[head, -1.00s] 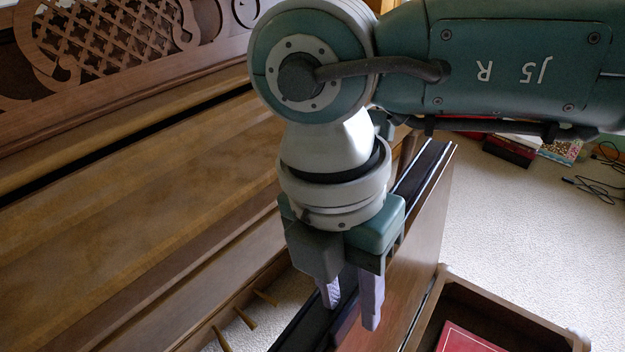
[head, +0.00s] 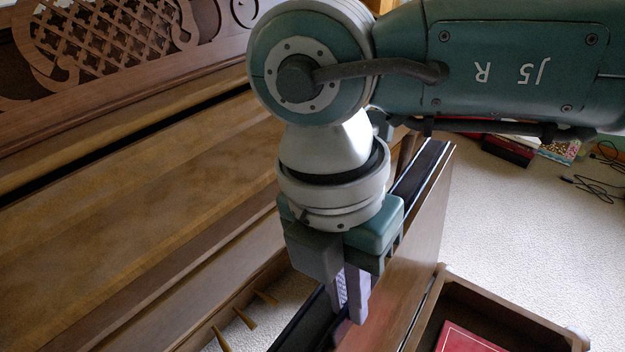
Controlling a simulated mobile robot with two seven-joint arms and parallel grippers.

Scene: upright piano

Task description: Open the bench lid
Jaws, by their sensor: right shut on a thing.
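The bench lid (head: 423,225) stands raised, its brown inner face toward the open bench box (head: 505,310) at the lower right. A dark strip (head: 425,165) runs along the lid's piano side. My right gripper (head: 349,300) points down at the lid's upper edge, its two pale fingers close together and shut on that edge. The exact contact is partly hidden by the fingers. My left gripper is not in view.
A red book (head: 466,338) lies inside the bench box. The wooden piano (head: 120,200) fills the left side, close to the lid. Pale carpet (head: 530,220) is open at the right, with boxes (head: 508,148) and cables (head: 600,180) farther back.

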